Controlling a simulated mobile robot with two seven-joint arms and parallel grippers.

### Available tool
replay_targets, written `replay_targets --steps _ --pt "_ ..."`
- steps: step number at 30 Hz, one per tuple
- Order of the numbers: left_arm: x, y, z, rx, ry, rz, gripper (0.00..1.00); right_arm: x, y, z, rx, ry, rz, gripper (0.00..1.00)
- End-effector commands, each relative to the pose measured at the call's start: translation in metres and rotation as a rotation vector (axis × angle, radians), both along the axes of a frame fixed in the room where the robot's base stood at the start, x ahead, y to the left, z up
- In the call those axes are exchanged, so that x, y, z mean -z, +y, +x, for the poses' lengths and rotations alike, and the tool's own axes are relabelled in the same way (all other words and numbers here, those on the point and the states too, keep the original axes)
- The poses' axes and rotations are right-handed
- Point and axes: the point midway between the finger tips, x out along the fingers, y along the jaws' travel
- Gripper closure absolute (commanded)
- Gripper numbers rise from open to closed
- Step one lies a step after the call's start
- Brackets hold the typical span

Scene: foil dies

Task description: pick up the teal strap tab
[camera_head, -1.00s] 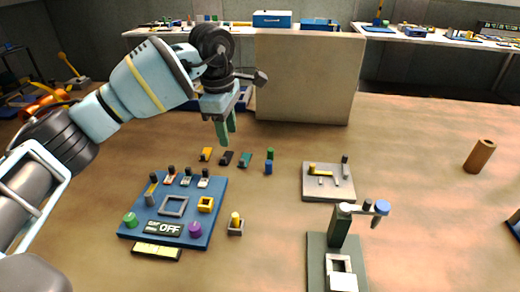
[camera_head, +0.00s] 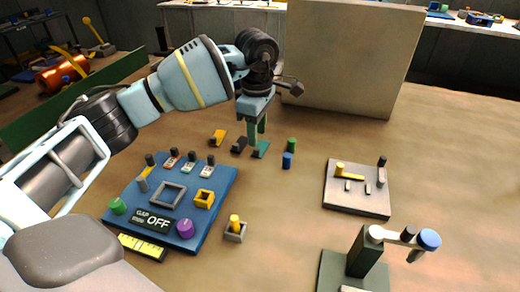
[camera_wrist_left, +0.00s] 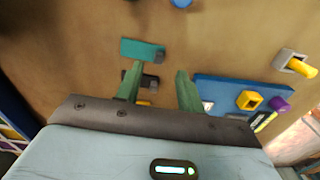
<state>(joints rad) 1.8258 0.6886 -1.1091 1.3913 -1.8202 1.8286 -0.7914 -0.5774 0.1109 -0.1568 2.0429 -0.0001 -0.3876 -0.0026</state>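The teal strap tab (camera_head: 264,148) lies flat on the brown table, at the right end of a short row of tabs. It has a small dark grey block on it. It also shows in the left wrist view (camera_wrist_left: 137,48), beyond the fingertips and slightly left of the middle between them. My left gripper (camera_head: 257,138) points down above the tab, and its green fingers partly overlap it in the head view. In the left wrist view the fingers (camera_wrist_left: 160,72) are apart with nothing gripped between them. My right gripper is not in view.
A black tab (camera_head: 239,145) and a yellow tab (camera_head: 218,137) lie left of the teal one. Green (camera_head: 291,144) and blue (camera_head: 287,160) cylinders stand close on its right. A blue panel (camera_head: 222,190) with knobs lies in front. A grey fixture plate (camera_head: 343,203) lies right.

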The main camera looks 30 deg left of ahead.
Motion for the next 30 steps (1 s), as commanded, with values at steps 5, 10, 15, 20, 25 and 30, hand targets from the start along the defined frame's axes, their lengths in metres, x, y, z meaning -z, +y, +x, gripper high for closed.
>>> replay_targets --steps 5,10,15,20,25,30 --pt "0.006 0.001 0.0 0.0 0.001 0.0 0.62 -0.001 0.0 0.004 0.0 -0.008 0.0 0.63" --pt "0.028 0.003 0.0 -0.001 0.003 0.001 0.62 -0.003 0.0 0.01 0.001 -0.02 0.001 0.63" --pt "0.049 0.003 0.0 0.0 0.001 -0.001 0.62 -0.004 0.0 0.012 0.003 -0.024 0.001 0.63" --pt "0.051 0.003 0.001 0.001 -0.001 -0.001 0.62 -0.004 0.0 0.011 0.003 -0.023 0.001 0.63" --pt "0.051 0.003 0.001 0.001 -0.001 -0.001 0.72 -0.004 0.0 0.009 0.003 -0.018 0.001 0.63" --pt "0.051 0.003 0.001 0.001 -0.001 -0.001 0.95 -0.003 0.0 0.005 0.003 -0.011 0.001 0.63"
